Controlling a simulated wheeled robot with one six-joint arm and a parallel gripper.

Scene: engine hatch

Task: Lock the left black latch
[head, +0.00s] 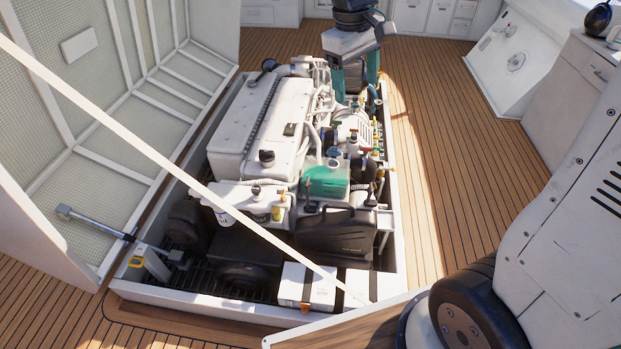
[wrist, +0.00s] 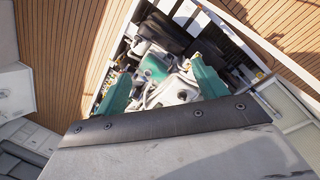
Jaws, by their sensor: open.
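My gripper (head: 356,84) hangs over the far end of the engine (head: 240,112) in the head view, its two teal fingers apart with nothing seen between them. The same open fingers show in the wrist view (wrist: 160,86), with the engine bay beyond them. I cannot pick out the left black latch for certain in either view. A white box (head: 308,284) with dark straps sits at the near end of the bay. My gripper is far from that box.
The raised hatch (head: 95,95) stands on the left, with a strut (head: 95,222) near its foot. A pale strip (head: 150,140) crosses the head view diagonally. Wooden deck (head: 455,150) lies clear to the right. A white console (head: 515,60) stands at the back right.

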